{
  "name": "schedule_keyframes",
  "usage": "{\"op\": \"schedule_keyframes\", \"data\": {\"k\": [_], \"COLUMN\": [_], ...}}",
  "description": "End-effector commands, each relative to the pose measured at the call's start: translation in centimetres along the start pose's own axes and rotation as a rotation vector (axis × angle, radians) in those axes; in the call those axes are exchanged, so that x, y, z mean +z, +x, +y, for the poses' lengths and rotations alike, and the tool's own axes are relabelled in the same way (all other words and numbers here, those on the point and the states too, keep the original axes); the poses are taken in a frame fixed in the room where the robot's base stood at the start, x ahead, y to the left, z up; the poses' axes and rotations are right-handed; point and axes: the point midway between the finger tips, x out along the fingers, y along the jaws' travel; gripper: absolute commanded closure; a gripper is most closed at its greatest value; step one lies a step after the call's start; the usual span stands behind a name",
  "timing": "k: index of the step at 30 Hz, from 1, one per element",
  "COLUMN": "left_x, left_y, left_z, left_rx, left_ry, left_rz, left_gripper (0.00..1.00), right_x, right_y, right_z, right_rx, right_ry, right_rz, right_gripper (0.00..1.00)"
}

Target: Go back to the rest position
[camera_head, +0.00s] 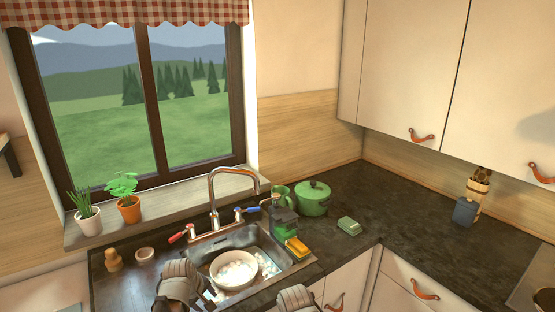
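My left gripper (206,297) is low in the head view, in front of the sink's near left corner. Its grey wrist hides part of the counter and sink edge, and its finger opening is not clear. My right gripper (297,298) shows only as a grey rounded part at the bottom edge, in front of the counter; its fingers are not clearly visible. I see nothing clearly held in either one.
The sink (222,246) holds a white bowl (233,271) with foam. A tap (213,190) rises behind it. A green pot (313,199), a sponge (297,247) and a green block (349,226) stand to the right. The right counter (400,220) is mostly clear.

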Motion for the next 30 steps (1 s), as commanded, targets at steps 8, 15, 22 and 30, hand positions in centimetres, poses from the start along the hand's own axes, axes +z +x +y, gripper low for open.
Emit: {"op": "schedule_keyframes", "data": {"k": [8, 15, 22, 30], "left_x": [6.7, 15.2, 22.0, 23.5], "left_y": [2.2, 4.1, 4.8, 4.5], "left_z": [-0.8, -3.0, -6.0, -6.8], "left_rx": [-0.082, -0.191, -0.294, -0.325], "left_ry": [0.297, 0.725, 1.144, 1.264], "left_rz": [-0.078, -0.195, -0.325, -0.367], "left_gripper": [0.40, 0.40, 0.40, 0.40], "right_x": [-0.1, -0.3, -0.4, -0.5], "right_y": [2.6, 5.8, 8.4, 8.8], "right_z": [-0.3, -0.6, -0.8, -0.8], "right_rx": [0.000, 0.000, 0.000, 0.000], "right_ry": [0.000, 0.000, 0.000, 0.000], "right_rz": [0.000, 0.000, 0.000, 0.000], "right_gripper": [0.41, 0.41, 0.41, 0.41]}}
